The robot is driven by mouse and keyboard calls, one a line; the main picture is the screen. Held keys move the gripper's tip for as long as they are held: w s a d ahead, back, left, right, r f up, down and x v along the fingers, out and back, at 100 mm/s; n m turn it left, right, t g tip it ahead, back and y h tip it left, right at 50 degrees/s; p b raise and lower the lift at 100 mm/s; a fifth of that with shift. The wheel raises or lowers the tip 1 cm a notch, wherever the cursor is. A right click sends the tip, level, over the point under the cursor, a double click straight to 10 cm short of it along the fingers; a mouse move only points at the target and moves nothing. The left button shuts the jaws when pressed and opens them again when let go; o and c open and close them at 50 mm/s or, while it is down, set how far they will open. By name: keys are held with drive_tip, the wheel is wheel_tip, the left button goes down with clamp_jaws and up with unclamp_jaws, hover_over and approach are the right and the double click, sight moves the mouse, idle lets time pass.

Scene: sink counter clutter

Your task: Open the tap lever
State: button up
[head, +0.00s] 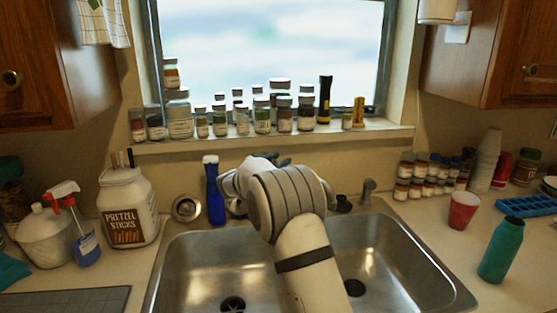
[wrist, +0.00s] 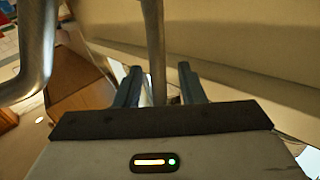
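In the wrist view a thin metal rod (wrist: 153,35), which looks like the tap lever, runs down between the two dark blue fingers of my gripper (wrist: 160,84). The fingers are apart, with a visible gap on each side of the rod. A thicker curved metal pipe (wrist: 38,55), which looks like the tap spout, is at the left. In the head view my arm reaches over the sink to its back edge and hides most of the tap. Only a bluish finger part of my gripper (head: 284,162) shows behind the wrist.
A blue bottle (head: 214,192) stands close left of my gripper. A short metal fitting (head: 368,190) is on the sink's back edge at the right. Jars line the sill (head: 280,139) above. The sink basins (head: 205,262) look empty.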

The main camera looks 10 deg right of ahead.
drive_tip(key=shift+c, duration=0.4)
clamp_jaws()
drive_tip(key=shift+d, duration=0.15)
